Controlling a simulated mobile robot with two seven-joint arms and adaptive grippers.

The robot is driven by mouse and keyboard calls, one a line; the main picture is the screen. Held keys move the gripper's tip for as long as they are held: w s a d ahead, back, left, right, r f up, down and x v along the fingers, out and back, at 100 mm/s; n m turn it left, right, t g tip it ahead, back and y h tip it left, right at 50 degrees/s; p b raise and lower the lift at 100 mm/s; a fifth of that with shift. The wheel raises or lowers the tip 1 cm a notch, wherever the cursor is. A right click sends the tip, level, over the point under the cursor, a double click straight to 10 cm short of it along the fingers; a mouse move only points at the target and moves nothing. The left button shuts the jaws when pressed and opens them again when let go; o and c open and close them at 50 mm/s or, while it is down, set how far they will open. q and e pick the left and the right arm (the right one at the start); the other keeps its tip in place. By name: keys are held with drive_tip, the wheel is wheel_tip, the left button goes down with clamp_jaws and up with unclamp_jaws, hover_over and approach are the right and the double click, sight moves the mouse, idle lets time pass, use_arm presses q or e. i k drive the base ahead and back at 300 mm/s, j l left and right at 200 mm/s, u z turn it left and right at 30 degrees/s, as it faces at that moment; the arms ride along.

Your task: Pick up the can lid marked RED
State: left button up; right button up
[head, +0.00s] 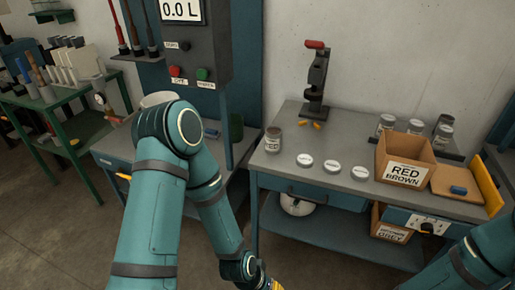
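Three round white lids lie flat in a row on the grey workbench top (290,183): a left lid (305,160), a middle lid (332,166) and a right lid (361,172). Each carries small dark lettering that is too small to read, so I cannot tell which is marked RED. My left arm reaches down in front of the bench's left end, and its wrist runs off the bottom edge.
A jar (273,139) stands left of the lids. A cardboard box (405,162) labelled RED BROWN stands right of them, with several jars behind. A black press with a red handle (316,80) stands at the back. The front bench strip is clear.

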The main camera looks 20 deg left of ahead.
sight(333, 166)
drive_tip(key=k+j, duration=0.15)
drive_tip(key=j, duration=0.15)
drive_tip(key=k+j, duration=0.15)
drive_tip(key=j, duration=0.15)
drive_tip(key=k+j, duration=0.15)
drive_tip(key=j, duration=0.15)
drive_tip(key=k+j, duration=0.1)
drive_tip(key=j, duration=0.25)
drive_tip(key=i+z, duration=0.5)
drive_tip(key=i, duration=0.25)
